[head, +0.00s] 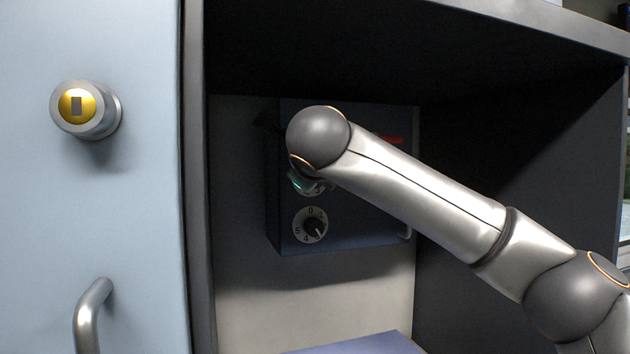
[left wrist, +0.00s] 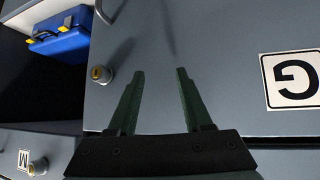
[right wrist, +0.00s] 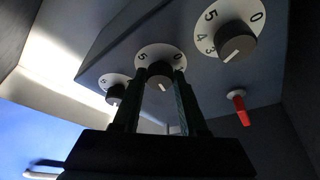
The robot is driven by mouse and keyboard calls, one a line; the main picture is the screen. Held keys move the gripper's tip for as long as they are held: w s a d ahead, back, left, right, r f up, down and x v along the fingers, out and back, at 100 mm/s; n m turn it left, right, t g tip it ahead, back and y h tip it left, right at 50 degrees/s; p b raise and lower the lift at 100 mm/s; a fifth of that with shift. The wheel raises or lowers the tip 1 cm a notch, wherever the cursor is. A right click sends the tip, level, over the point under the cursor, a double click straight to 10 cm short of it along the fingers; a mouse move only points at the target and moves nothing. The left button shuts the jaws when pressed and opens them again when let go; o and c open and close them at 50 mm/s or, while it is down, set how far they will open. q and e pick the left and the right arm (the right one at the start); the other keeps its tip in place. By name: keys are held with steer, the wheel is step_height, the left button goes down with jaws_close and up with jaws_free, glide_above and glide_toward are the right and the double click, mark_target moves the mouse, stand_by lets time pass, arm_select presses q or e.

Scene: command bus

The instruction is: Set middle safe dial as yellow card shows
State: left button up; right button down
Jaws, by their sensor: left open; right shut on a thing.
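The dark blue safe (head: 345,235) sits inside the dark compartment. Its three dials show in the right wrist view: the nearest (right wrist: 238,42), the middle dial (right wrist: 162,52) and the farthest (right wrist: 112,80). My right gripper (right wrist: 160,74) is shut on the middle dial's knob, one finger on each side; the dial's 0 and 5 show above the fingers. In the head view my arm hides the upper dials; the lowest dial (head: 310,226) shows, its pointer down and right. My left gripper (left wrist: 158,73) is open and empty before a grey door. No yellow card shows.
A red handle (right wrist: 239,107) stands out from the safe near the nearest dial. A pale blue door with a yellow lock (head: 77,104) and a bar handle (head: 92,310) stands at the left. A blue case (left wrist: 62,43) lies on a shelf in the left wrist view.

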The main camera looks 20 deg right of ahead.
arm_select(q)
steer(key=shift+d+f, duration=0.1)
steer(key=shift+f, duration=0.05)
arm_select(e)
steer(key=shift+n, duration=0.3)
arm_select(q)
steer(key=shift+w+d, duration=0.1)
steer(key=shift+w, duration=0.05)
arm_select(e)
steer(key=shift+c, duration=2.2)
jaws_free()
arm_select(q)
steer(key=shift+w+d+f+h+b, duration=0.3)
steer(key=shift+w+d+f+b, duration=0.4)
steer(key=shift+b, duration=0.95)
arm_select(e)
steer(key=v, duration=1.2)
steer(key=shift+s+a+f, duration=0.15)
steer(key=shift+s+a, duration=0.1)
steer(key=shift+a, duration=0.05)
arm_select(q)
steer(key=shift+s+d, duration=0.1)
steer(key=shift+s, duration=0.15)
